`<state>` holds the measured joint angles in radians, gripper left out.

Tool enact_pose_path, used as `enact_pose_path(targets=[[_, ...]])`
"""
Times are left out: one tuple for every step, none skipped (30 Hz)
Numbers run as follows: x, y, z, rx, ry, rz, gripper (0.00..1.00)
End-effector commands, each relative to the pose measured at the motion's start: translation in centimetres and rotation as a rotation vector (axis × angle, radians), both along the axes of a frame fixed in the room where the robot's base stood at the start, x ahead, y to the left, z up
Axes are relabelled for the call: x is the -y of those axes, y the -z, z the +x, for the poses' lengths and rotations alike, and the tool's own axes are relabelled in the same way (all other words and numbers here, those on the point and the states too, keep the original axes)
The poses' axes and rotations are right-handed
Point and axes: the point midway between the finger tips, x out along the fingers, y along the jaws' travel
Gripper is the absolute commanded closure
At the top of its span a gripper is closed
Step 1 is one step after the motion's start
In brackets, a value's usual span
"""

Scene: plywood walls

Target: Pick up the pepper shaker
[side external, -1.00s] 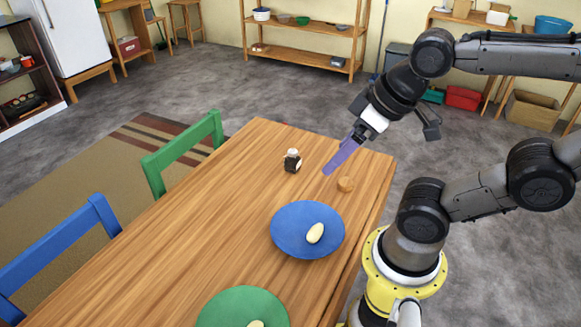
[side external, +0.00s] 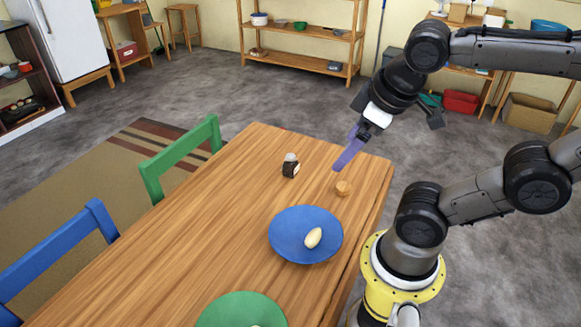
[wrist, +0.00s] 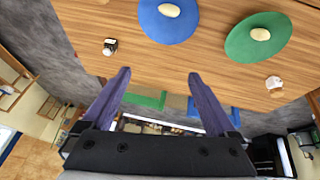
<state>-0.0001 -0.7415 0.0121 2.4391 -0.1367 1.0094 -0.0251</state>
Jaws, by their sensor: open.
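The pepper shaker (side external: 291,168), a small dark jar with a greyish top, stands on the wooden table (side external: 215,225) beyond the blue plate in the side view. It also shows in the wrist view (wrist: 110,48), left of the blue plate. My gripper (side external: 345,157) is in the air above the table's right side, to the right of the shaker and apart from it. In the wrist view its two purple fingers (wrist: 159,75) are spread with nothing between them. The shaker lies up and left of the fingertips there.
A blue plate (side external: 285,240) and a green plate (side external: 235,312) each hold a pale oval item. A white object (wrist: 274,83) is near the green plate. Green (side external: 181,156) and blue (side external: 60,245) chairs line the left side.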

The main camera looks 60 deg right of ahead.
Motion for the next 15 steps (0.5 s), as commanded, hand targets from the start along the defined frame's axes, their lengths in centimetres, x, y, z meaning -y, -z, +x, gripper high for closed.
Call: enact_pose_path(targets=[[1.0, -0.4, 0.4, -0.045, -0.010, -0.056, 0.07], [1.8, -0.6, 0.7, -0.078, -0.016, -0.096, 0.07], [2.6, -0.8, 1.1, -0.122, -0.026, -0.143, 0.07], [3.2, -0.9, 1.5, -0.153, -0.033, -0.176, 0.07], [3.8, -1.0, 1.8, -0.185, -0.040, -0.209, 0.07], [4.5, -1.2, 2.4, -0.227, -0.049, -0.250, 0.07], [5.1, -1.2, 2.9, -0.261, -0.055, -0.282, 0.07], [5.6, -1.3, 3.4, -0.296, -0.063, -0.315, 0.07], [6.4, -1.4, 4.2, -0.344, -0.074, -0.357, 0.07], [6.9, -1.4, 4.8, -0.382, -0.084, -0.392, 0.07], [7.4, -1.4, 5.5, -0.421, -0.094, -0.428, 0.07], [8.1, -1.3, 6.5, -0.474, -0.111, -0.477, 0.07], [8.7, -1.2, 7.3, -0.514, -0.122, -0.514, 0.07], [9.1, -1.1, 8.1, -0.554, -0.134, -0.551, 0.07], [9.7, -0.9, 9.2, -0.606, -0.150, -0.598, 0.07]])
